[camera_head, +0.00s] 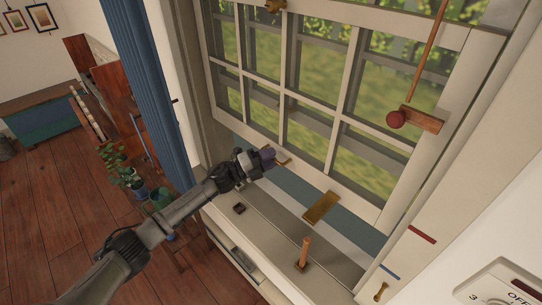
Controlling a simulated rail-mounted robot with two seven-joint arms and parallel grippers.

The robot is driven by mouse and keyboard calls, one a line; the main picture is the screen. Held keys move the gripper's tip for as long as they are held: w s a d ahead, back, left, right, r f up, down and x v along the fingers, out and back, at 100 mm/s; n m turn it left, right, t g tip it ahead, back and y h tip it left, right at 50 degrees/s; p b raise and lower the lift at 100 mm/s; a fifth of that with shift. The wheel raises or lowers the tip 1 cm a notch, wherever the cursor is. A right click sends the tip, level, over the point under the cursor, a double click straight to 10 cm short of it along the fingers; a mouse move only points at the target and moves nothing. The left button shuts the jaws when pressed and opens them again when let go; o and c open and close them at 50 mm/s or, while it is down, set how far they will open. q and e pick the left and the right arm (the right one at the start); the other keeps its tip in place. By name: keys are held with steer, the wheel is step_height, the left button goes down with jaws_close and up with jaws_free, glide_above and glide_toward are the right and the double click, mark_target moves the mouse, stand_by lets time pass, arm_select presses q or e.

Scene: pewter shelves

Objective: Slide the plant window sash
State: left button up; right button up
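The window sash (299,161) is a white frame with several panes, and green foliage shows blurred through the glass. Its bottom rail stands above a blue-grey strip (352,228) and the sill. A brass plate (322,207) is on the lower part of the window at centre right. A second small brass piece (285,160) shows just beside my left gripper (268,154). The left gripper is at the lower left of the sash. Its fingers are small and dark, and I cannot tell whether they are open or touch the brass piece. My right gripper is out of view.
A wooden peg (305,250) stands on the sill. Red (422,235) and blue (389,271) marks are on the right frame. A blue curtain (150,90) and potted plant (122,170) are left.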

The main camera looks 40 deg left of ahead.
arm_select(q)
steer(key=shift+w+d, duration=0.15)
steer(key=shift+w, duration=0.05)
jaws_close()
stand_by(0.3)
